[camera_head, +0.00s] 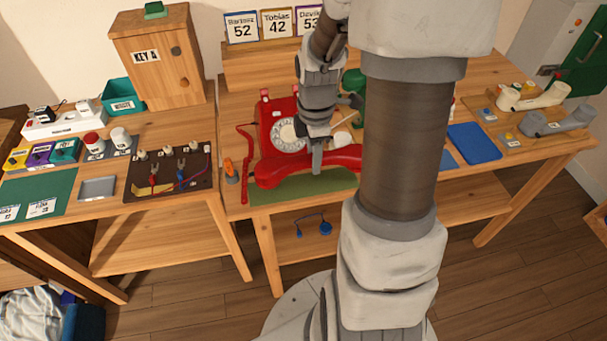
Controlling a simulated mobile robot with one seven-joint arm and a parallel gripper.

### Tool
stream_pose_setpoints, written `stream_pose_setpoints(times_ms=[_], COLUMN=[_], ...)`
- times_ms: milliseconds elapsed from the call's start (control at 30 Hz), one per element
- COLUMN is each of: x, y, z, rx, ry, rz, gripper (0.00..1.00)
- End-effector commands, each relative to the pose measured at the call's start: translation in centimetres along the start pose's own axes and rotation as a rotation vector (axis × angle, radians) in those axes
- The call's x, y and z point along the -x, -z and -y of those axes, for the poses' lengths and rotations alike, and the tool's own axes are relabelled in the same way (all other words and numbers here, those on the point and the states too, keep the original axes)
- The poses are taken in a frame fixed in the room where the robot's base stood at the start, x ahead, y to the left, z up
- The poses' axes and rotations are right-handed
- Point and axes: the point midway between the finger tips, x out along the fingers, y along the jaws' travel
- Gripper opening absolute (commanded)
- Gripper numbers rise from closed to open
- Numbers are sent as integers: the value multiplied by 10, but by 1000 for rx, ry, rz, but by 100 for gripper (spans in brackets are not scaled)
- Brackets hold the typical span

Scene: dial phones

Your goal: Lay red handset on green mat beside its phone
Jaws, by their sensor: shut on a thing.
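The red phone (266,122) with a pale round dial (288,136) stands on the middle table. The red handset (290,172) lies level in front of the phone, over the green mat (300,188). My gripper (317,165) points down and is shut on the handset near its middle. I cannot tell whether the handset touches the mat or is just above it. A red cord (244,160) runs down the left side of the phone.
A small orange-topped item (230,170) stands left of the mat. A blue mat (474,143) and cream (535,97) and grey (560,122) handsets lie to the right. Number cards (277,23) stand behind. The left table holds a tool board (140,185) and wooden cabinet (165,60).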

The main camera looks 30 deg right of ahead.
Motion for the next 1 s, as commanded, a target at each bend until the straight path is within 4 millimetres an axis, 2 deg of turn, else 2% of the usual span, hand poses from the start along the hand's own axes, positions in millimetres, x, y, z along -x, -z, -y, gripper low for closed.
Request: stream_pose_setpoints(times_ms=[33, 167, 333, 533, 933, 967, 1000], x=[-7, -12, -23, -52, -57, -57, -56], y=[9, 20, 22, 22, 22, 22, 22], z=[-3, -6, -6, -6, -7, -6, -6], rx=[5, 1, -1, 0, -1, -1, -1], ry=[0, 0, 0, 1, -1, 0, 0], rz=[0, 1, 0, 0, 0, 0, 0], gripper=[0, 0, 0, 0, 0, 43, 50])
